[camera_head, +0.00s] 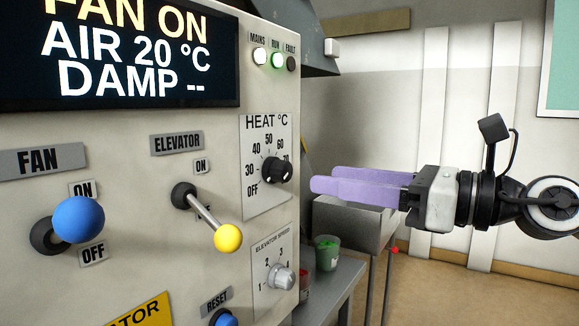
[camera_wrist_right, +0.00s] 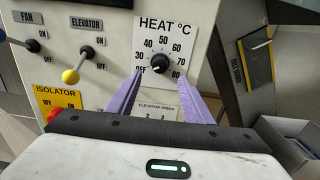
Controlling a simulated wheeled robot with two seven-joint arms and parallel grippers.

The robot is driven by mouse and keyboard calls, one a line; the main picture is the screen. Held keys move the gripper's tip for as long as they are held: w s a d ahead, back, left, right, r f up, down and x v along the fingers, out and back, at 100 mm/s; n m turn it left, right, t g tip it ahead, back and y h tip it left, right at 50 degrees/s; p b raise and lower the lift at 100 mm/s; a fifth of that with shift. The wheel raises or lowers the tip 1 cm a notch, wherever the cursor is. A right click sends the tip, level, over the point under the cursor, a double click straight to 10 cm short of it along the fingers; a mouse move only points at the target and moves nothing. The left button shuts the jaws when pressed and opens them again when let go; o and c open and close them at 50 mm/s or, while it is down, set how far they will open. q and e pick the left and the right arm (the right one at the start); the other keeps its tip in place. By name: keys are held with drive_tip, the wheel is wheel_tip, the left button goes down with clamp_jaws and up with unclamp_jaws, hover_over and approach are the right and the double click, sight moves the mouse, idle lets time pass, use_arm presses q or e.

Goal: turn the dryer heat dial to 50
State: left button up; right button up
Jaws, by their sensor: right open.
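The heat dial (camera_head: 277,170) is a round black knob on a white scale plate marked OFF and 30 to 80, on the cream control panel. In the right wrist view the dial (camera_wrist_right: 162,63) appears between my fingertips, and its pointer seems to be at the lower left near OFF, though it is small. My right gripper (camera_head: 322,178) has two purple fingers, open and empty. It points left toward the panel, with its tips to the right of the dial and apart from it. My left gripper is not in view.
The elevator lever (camera_head: 228,238) with a yellow ball juts out left of and below the dial. The fan lever (camera_head: 78,219) has a blue ball. The elevator speed knob (camera_head: 281,278) sits below. The display (camera_head: 120,55) reads FAN ON, AIR 20 °C. A green tub (camera_head: 327,252) stands right of the panel.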

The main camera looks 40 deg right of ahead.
sight(289, 173)
drive_tip(key=p+x, duration=0.2)
drive_tip(key=x, duration=0.1)
drive_tip(key=shift+w+a, duration=0.2)
drive_tip(key=shift+w, duration=0.1)
drive_tip(key=shift+p+x, duration=1.1)
drive_tip(key=shift+x, duration=0.3)
drive_tip(key=shift+p+x, duration=0.55)
drive_tip(key=shift+x, duration=0.4)
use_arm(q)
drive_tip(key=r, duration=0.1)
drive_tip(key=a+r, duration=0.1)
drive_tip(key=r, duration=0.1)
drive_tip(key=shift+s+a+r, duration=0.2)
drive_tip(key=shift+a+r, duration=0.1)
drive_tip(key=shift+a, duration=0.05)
use_arm(e)
drive_tip(key=shift+w, duration=0.1)
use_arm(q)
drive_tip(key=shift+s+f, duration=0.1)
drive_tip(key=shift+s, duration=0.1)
use_arm(e)
drive_tip(key=shift+c, duration=0.5)
drive_tip(key=c, duration=0.9)
drive_tip(key=shift+c, duration=0.2)
